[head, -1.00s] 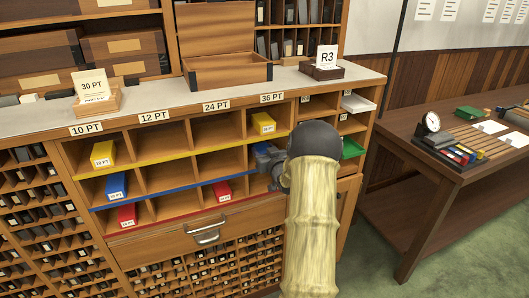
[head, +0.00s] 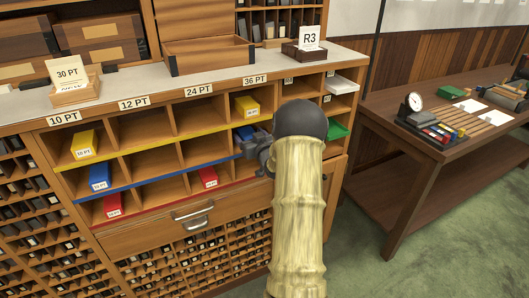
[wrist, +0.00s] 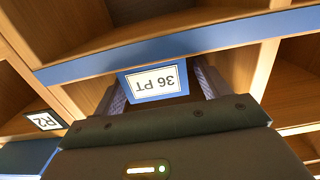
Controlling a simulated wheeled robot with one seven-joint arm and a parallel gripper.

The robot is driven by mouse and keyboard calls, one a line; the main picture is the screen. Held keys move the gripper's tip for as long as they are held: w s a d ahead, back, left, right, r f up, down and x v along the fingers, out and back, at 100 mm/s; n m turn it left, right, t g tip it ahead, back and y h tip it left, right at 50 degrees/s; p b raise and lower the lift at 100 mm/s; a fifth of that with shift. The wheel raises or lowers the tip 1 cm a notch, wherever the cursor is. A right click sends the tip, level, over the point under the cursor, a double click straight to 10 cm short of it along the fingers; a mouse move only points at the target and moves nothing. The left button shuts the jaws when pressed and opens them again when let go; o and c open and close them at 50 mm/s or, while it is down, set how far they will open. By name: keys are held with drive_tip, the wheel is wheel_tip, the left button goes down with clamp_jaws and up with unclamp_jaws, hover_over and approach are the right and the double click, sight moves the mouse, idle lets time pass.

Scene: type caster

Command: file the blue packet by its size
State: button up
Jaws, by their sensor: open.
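The blue packet (wrist: 158,84) has a white label reading 36 PT, upside down in the wrist view. In the head view its blue body (head: 245,132) shows inside the 36 PT column, in the blue-striped row, partly covered by my gripper (head: 252,148). In the wrist view my gripper (wrist: 160,92) is open, with one finger on each side of the packet. Whether the fingers touch it cannot be told. Another blue packet (head: 99,177) lies in the 10 PT column of the same row.
Wooden dividers and the blue strip (wrist: 180,48) are close around my gripper. Yellow packets (head: 84,144) and red packets (head: 112,205) lie in other compartments. A side table (head: 375,118) stands further right.

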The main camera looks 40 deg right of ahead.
drive_tip(key=b+v, duration=0.1)
drive_tip(key=v, duration=1.4)
drive_tip(key=shift+s, duration=0.3)
drive_tip(key=shift+a+r, duration=0.1)
